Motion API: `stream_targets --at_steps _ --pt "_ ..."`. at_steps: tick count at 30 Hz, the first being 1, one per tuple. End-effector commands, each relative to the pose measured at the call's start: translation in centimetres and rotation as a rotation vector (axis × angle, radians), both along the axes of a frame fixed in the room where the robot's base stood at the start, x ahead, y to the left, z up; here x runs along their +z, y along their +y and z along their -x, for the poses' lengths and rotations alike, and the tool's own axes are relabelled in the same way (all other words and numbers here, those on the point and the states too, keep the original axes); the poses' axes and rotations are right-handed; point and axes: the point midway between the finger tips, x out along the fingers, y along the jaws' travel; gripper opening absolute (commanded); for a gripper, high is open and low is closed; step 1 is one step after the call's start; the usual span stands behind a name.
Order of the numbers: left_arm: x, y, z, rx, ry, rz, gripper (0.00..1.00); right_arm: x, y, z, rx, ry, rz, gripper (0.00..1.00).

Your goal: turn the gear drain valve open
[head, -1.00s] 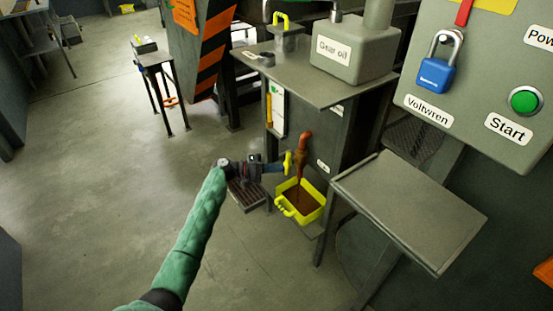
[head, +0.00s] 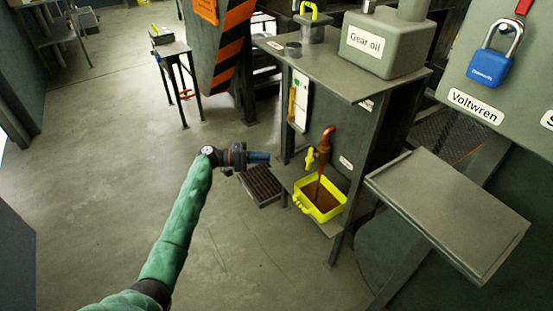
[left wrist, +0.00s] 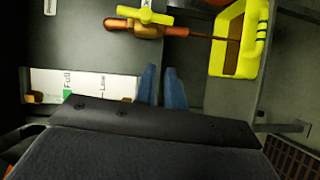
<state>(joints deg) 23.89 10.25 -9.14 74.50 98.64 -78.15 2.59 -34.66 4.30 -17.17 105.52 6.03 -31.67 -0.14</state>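The gear drain valve is a copper-brown spout with a yellow handle (head: 310,158) on the side of the grey gearbox cabinet. In the left wrist view the handle (left wrist: 146,14) lies roughly in line with the spout (left wrist: 135,29). Brown oil runs from the spout down into a yellow tray (head: 327,209), which holds brown liquid. My left gripper (head: 268,157) is left of the handle, apart from it and empty. Its blue fingers (left wrist: 162,72) show a narrow gap between them in the left wrist view. My right gripper is not in view.
A grey can labelled Gear oil (head: 383,42) stands on the cabinet top. A grey slanted panel (head: 450,205) is at the right. A dark floor grate (head: 260,186) lies below my left gripper. Open floor is to the left.

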Motion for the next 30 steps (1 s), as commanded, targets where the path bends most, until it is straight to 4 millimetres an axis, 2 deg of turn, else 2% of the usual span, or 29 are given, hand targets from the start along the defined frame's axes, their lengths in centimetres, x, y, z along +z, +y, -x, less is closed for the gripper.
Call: stream_targets --at_steps 1,3,7,10,15,18,26,30 --pt "-0.2 0.3 0.2 0.0 0.004 -0.001 0.22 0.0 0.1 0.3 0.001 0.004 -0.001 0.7" --pt "-0.7 0.6 0.7 0.0 0.014 -0.002 0.35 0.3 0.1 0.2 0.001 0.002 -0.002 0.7" --pt "-2.5 1.1 2.2 -0.002 0.045 -0.016 0.36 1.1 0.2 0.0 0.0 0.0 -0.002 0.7" --pt "-4.3 0.5 4.3 -0.028 0.072 -0.039 0.36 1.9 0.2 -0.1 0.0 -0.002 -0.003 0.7" --pt "-7.0 -1.9 9.0 -0.101 0.08 -0.133 0.36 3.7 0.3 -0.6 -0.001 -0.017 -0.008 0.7" --pt "-8.7 -3.3 11.0 -0.118 0.058 -0.223 0.36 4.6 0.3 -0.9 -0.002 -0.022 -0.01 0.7" --pt "-11.6 -6.3 13.7 -0.073 -0.085 -0.445 0.36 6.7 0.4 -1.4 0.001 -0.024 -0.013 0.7" --pt "-12.2 -8.2 14.2 -0.003 -0.26 -0.576 0.36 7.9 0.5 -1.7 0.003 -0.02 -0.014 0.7"
